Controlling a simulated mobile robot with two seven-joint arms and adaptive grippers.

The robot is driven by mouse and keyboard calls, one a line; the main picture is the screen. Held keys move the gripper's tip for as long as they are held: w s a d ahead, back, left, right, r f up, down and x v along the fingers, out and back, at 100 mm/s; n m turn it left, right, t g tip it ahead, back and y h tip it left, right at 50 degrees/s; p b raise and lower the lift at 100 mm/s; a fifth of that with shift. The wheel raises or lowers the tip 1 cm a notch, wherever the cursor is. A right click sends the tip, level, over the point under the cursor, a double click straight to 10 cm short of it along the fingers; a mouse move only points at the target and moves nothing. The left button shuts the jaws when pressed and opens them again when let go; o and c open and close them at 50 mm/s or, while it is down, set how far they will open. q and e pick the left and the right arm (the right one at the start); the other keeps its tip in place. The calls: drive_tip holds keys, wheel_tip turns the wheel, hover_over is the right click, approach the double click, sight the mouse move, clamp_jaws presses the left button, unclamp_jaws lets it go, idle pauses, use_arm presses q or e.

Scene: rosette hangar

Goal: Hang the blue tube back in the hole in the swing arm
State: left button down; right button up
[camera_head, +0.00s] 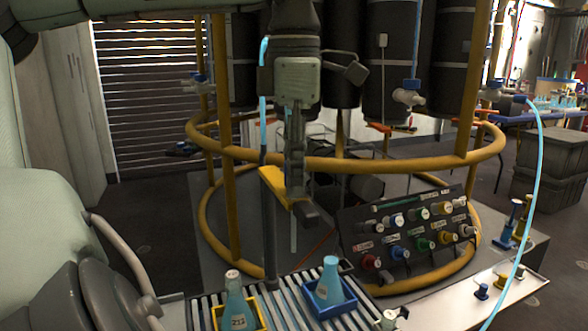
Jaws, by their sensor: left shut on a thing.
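My left gripper (295,190) comes down from the top centre and points downward, with its fingers closed. It is beside the yellow swing arm (274,181), near its dark end (306,212). A thin pale tube end (294,236) hangs below the fingers. The gripper covers the place it holds and most of the hole. A light blue tube (263,95) runs down just left of the gripper, above the grey post (270,235). I cannot tell whether the tube end is in the hole or in front of it. My right gripper is not in view.
Below stands a slatted rack with a bottle (236,304) in a yellow tray and another bottle (328,281) in a blue tray. A panel of coloured knobs (410,240) stands to the right. Yellow hoops (380,163) circle the area. Another blue tube (538,165) arcs at far right.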

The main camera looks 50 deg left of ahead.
use_arm(q)
drive_tip(key=shift+f, duration=0.25)
drive_tip(key=c, duration=1.3)
unclamp_jaws()
drive_tip(key=shift+o, duration=0.6)
drive_tip(key=o, duration=0.5)
drive_tip(key=shift+r+p, duration=2.75)
drive_tip(key=shift+r, duration=0.3)
